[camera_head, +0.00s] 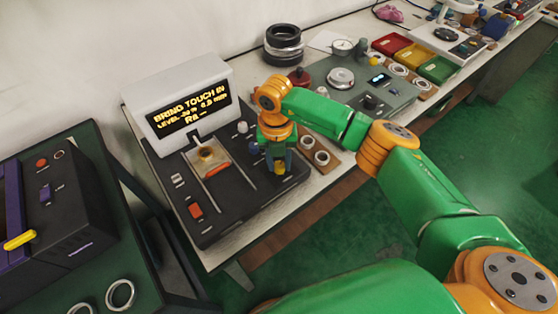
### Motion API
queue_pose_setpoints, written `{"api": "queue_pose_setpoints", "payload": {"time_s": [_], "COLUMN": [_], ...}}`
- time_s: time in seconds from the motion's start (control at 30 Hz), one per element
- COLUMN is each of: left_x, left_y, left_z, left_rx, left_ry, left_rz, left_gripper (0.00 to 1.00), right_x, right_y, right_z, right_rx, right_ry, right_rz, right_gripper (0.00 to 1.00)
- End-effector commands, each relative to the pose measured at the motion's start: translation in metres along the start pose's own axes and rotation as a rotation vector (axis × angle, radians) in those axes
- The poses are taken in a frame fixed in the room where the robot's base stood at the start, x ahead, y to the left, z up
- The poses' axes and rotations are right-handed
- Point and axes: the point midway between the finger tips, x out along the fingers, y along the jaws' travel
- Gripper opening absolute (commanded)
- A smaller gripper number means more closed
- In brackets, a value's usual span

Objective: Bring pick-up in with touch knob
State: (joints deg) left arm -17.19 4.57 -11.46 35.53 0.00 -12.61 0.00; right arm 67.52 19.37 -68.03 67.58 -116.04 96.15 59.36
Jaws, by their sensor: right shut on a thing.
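The dark tester (228,208) stands on the bench with a grey-white display head (178,85). Its screen (187,107) reads "BRING TOUCH IN", a blurred level line and "Ra --". The pick-up (196,134) shows as a dark arm under the screen, above a ring on the small stage (207,158); I cannot tell whether it touches. My right gripper (278,166) points down at the tester's right side, shut on a knob with a yellow part showing (279,167). Its fingers hide most of the knob. My left gripper is not in view.
A pale knob (242,127) and a bluish knob (254,148) stand close left of my right gripper. A red switch (196,210) sits at the tester's front. A ring board (321,157), a grey-green gauge station (365,85) and coloured bins (437,69) lie to the right.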

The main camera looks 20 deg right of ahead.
Motion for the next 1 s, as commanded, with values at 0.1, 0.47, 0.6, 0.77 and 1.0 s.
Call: {"api": "queue_pose_setpoints", "payload": {"time_s": [0.1,0.47,0.6,0.77,1.0], "left_x": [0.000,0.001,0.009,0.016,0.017], "left_y": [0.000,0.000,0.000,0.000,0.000], "left_z": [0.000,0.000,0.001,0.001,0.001], "left_rx": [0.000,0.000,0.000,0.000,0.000], "left_ry": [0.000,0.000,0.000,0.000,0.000], "left_rz": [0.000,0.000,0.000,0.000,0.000], "left_gripper": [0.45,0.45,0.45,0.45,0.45], "right_x": [-0.001,-0.002,-0.026,-0.058,-0.072], "right_y": [0.000,0.000,0.001,0.000,0.000], "right_z": [0.001,0.001,0.002,0.002,0.001], "right_rx": [0.000,0.000,-0.002,0.001,-0.001], "right_ry": [-0.003,-0.002,-0.008,-0.006,-0.002], "right_rz": [0.000,0.001,0.003,0.002,0.000], "right_gripper": [0.52,0.66,0.66,0.66,0.66]}}
